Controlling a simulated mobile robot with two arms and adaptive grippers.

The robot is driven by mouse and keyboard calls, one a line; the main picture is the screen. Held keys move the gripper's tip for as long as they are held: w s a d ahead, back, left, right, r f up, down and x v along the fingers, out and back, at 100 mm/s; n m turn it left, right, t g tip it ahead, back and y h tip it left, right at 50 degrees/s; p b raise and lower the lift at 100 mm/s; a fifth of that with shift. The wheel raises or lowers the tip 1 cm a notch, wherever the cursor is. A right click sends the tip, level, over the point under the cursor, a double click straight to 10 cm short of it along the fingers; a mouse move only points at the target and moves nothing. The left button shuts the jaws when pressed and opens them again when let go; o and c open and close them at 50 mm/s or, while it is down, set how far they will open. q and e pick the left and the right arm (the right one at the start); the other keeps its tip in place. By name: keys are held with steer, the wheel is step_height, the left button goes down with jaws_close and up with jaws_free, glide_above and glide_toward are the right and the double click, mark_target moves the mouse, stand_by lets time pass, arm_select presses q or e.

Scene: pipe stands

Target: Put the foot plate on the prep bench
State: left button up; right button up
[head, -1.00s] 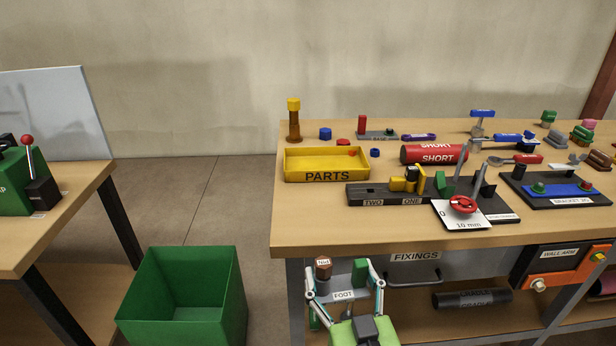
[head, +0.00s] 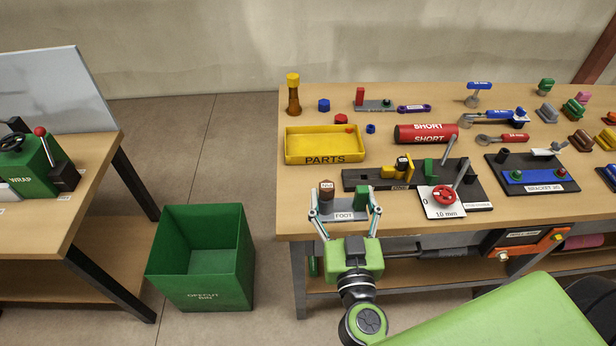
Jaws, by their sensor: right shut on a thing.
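The foot plate (head: 345,216) is a grey plate labelled FOOT, with a brown post and a green block standing on it. My right gripper (head: 345,212) is shut on the foot plate, its fingers on the plate's left and right sides. The plate shows at the front left edge of the large wooden bench (head: 300,222); I cannot tell whether it touches the top. A second wooden bench (head: 100,150) stands at the left with a green WRAP machine (head: 36,165). Neither bench shows a readable prep label. My left gripper is not in view.
Near the plate are a black TWO/ONE fixture (head: 362,178), a 10 mm gauge (head: 440,203) with a red wheel and a yellow PARTS tray (head: 322,158). A green offcut bin (head: 205,262) stands on the floor between the benches. The gap behind it is clear.

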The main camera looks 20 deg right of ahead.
steer(key=shift+w+r, duration=0.15)
steer(key=shift+r, duration=0.05)
steer(key=w+f+b, duration=0.1)
steer(key=w+f, duration=0.1)
steer(key=w, duration=0.2)
steer(key=w+a+f+b, duration=0.1)
steer(key=w+f, duration=0.2)
steer(key=w, duration=0.1)
steer(key=w+f+b, duration=0.1)
steer(key=w+f, duration=0.2)
steer(key=w, duration=0.1)
steer(key=shift+a+f+b, duration=0.15)
steer(key=shift+a+b, duration=0.2)
steer(key=shift+b, duration=0.05)
steer(key=shift+w+a+f, duration=0.1)
steer(key=shift+w+f, duration=0.3)
steer(key=f+b, duration=0.2)
steer(key=f, duration=0.1)
steer(key=shift+w+f, duration=0.25)
steer(key=shift+w, duration=0.15)
steer(key=shift+f, duration=0.25)
